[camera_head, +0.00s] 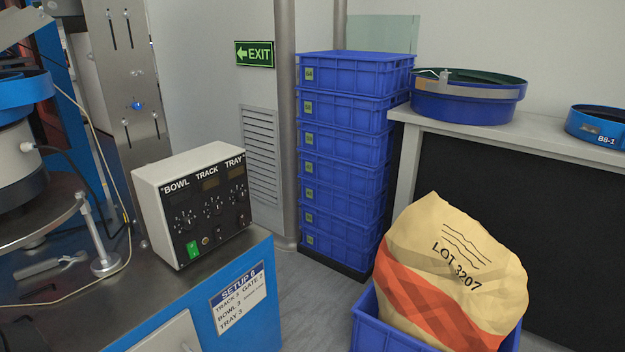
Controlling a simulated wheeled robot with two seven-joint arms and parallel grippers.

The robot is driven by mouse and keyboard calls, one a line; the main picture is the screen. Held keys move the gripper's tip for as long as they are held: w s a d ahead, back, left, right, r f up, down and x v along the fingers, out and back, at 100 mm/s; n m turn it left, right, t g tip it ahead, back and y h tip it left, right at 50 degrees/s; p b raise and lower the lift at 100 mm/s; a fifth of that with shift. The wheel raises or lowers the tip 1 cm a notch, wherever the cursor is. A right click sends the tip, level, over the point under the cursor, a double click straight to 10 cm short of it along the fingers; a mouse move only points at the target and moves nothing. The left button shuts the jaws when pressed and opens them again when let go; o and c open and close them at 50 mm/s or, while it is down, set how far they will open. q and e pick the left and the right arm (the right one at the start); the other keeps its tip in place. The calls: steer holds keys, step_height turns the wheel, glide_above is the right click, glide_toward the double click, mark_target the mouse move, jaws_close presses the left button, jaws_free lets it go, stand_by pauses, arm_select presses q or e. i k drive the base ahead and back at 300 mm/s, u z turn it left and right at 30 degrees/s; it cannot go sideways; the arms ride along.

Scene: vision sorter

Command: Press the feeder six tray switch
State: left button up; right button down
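A white control box (200,205) with a black front panel stands on the blue machine bench at the left of the head view. Its panel has three columns marked BOWL, TRACK and TRAY (235,161), each with a small display and a dial. The TRAY column is the rightmost, and a small dark switch (243,220) sits low in it; its position is too small to tell. A green lit switch (193,248) sits at the lower left of the panel, under BOWL. A SETUP 6 card (238,297) is on the bench front below. Neither of my grippers shows.
A metal post (125,75) and a bowl feeder (20,165) stand left of the box. Stacked blue crates (345,145) stand behind it. A LOT 3207 sack (450,270) sits in a blue bin at right. Grey floor (315,300) shows between bench and bin.

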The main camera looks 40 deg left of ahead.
mark_target(241, 217)
steer(key=u, duration=1)
steer(key=i, duration=0.85)
steer(key=u, duration=0.7)
steer(key=i, duration=0.5)
steer(key=u, duration=0.05)
